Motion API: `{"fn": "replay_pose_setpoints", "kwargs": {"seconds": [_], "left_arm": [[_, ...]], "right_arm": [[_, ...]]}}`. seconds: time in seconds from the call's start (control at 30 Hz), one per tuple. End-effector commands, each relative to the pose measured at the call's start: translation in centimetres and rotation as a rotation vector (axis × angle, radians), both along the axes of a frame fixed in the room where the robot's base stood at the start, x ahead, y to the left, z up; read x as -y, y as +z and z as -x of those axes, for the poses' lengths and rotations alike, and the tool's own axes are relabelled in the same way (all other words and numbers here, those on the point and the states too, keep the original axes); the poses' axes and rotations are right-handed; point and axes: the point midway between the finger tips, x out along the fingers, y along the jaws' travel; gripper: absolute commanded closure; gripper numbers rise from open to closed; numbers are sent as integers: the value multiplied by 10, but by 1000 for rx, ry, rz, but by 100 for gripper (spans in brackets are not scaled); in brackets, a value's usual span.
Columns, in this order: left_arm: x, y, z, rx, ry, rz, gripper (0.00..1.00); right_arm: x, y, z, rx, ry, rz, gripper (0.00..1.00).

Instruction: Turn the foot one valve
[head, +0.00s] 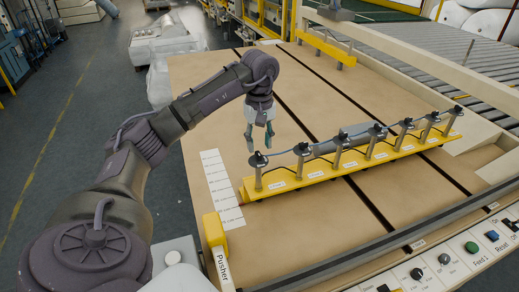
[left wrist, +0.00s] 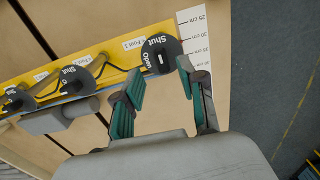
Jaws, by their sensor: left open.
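The foot one valve is the end valve of a row, with a black round knob on a metal post. In the head view its knob (head: 258,160) is at the left end of the yellow bar (head: 315,178). In the left wrist view its black knob (left wrist: 160,54) reads "Shut" and "Open", beside a white "Foot 1" label (left wrist: 133,43). My left gripper (head: 260,143) points down just above this knob, fingers apart and empty. In the left wrist view its two green-padded fingers (left wrist: 160,78) lie either side of the knob's near edge; contact cannot be told. My right gripper is not seen.
Several more valves (head: 376,131) stand along the bar to the right, joined by dark hoses. A grey cylinder (head: 342,140) lies behind them. A white scale strip (head: 222,190) is left of the bar. A yellow Pusher block (head: 214,232) and button panel (head: 440,262) are in front. The brown table (head: 205,85) is mostly clear behind.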

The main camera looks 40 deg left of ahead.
Motion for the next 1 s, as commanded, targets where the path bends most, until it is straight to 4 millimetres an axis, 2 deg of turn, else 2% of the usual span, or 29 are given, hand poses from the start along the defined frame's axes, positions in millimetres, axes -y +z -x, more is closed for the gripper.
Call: {"fn": "replay_pose_setpoints", "kwargs": {"seconds": [0.03, 0.17, 0.33, 0.57, 0.6, 0.67, 0.83, 1.0], "left_arm": [[-1, -6, 2, -4, 1, -1, 59], [0, -22, 1, -1, 1, 0, 59], [0, -32, 0, 1, 1, 0, 59], [0, -33, 0, 1, 1, 0, 59], [0, -33, 0, 1, 1, 0, 61], [0, -33, 0, 1, 1, 0, 71], [0, -33, 0, 1, 1, 0, 99], [0, -33, 0, 1, 1, 0, 100]], "right_arm": [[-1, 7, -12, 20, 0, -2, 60], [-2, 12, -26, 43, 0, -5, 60], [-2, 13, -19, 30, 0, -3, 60], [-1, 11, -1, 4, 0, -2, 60], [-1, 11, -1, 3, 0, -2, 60], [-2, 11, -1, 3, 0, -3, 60], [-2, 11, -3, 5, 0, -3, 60], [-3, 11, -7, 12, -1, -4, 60]]}}
